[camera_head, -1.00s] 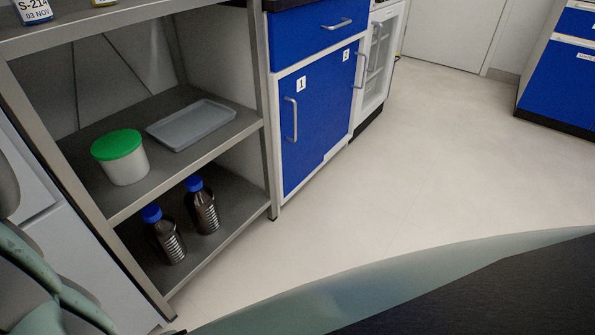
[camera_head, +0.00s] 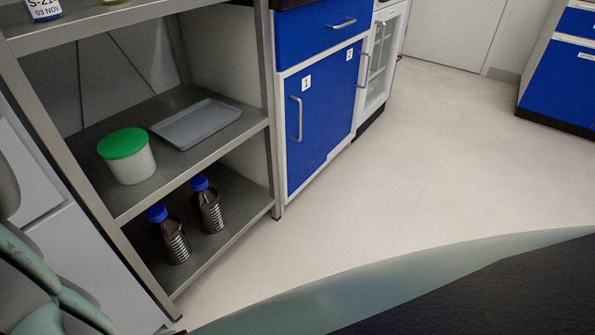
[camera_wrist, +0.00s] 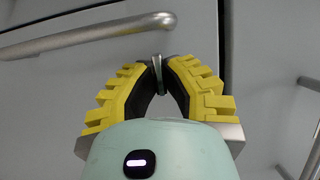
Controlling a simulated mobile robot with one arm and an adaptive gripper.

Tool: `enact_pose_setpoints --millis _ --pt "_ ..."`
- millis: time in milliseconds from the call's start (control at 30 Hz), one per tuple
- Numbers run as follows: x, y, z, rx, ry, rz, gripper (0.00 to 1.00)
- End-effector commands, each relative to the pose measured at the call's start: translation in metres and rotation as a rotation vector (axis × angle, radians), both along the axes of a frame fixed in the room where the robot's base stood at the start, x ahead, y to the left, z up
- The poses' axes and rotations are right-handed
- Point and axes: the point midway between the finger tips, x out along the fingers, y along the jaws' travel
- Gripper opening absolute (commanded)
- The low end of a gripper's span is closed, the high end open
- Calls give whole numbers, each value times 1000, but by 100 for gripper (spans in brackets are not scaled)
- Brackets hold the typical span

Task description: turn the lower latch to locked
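In the wrist view, my gripper (camera_wrist: 158,66) has its two yellow-ridged fingers curved in close to each other. A small narrow metal piece (camera_wrist: 158,72), which looks like a latch, stands between the fingertips. It is in front of a grey panel (camera_wrist: 60,90). The fingertips flank this piece closely, but I cannot tell whether both touch it. Much of the piece is hidden by the fingers, so its turn position is unclear. The head view shows neither the gripper nor the latch.
A long metal bar handle (camera_wrist: 90,34) crosses the panel just above the fingertips. Another handle (camera_wrist: 310,158) is at the lower right. In the head view, a metal shelf (camera_head: 195,165) holds a green-lidded tub (camera_head: 127,156) and bottles. Pale floor (camera_head: 420,180) is clear.

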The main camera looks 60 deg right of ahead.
Motion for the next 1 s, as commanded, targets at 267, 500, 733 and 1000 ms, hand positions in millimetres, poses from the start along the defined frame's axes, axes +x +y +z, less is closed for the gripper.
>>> enact_pose_setpoints --millis 267,500,733,1000 --pt "0 0 0 0 0 0 0" --pt "0 0 1 -18 3 1 0" --pt "0 0 4 -114 8 1 0" --pt "0 0 7 -338 18 -1 0"
